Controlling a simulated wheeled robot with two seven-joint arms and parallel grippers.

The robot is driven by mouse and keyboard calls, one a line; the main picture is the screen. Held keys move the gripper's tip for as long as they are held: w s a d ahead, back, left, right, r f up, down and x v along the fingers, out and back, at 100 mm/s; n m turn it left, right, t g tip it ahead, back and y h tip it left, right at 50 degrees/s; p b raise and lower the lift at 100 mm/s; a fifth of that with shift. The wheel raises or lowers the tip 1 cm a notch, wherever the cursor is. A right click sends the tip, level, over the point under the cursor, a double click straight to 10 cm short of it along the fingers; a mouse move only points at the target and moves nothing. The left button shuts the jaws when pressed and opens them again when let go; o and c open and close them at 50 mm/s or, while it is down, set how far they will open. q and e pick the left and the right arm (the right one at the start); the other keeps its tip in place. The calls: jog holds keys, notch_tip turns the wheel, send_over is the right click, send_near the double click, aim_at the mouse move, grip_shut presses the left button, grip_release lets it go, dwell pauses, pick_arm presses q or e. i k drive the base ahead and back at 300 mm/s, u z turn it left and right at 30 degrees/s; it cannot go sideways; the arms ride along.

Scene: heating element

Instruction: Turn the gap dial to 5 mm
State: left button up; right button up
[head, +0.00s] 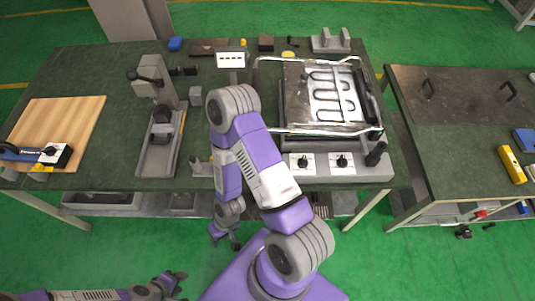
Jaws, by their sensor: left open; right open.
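The heating element machine (330,90) stands at the back right of the green workbench. Its front panel carries two black knobs on white plates, a left dial (302,162) and a right dial (342,162). Their markings are too small to read, so I cannot tell which one is the gap dial or where it points. My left gripper (179,285) is open and empty at the bottom left, away from the bench. My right gripper (225,242) is open and empty, hanging in front of the bench edge. Both are well apart from the dials.
My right arm crosses in front of the bench's middle. A black-knobbed post (376,154) stands right of the dials. A grey clamp fixture (160,135), a wooden board (58,125) and a small sign (231,60) are on the bench. A second table (460,100) stands right.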

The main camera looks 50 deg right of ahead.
aim_at(303, 163)
jog(key=u, duration=0.2)
jog(key=k, duration=0.6)
jog(key=z, duration=1.3)
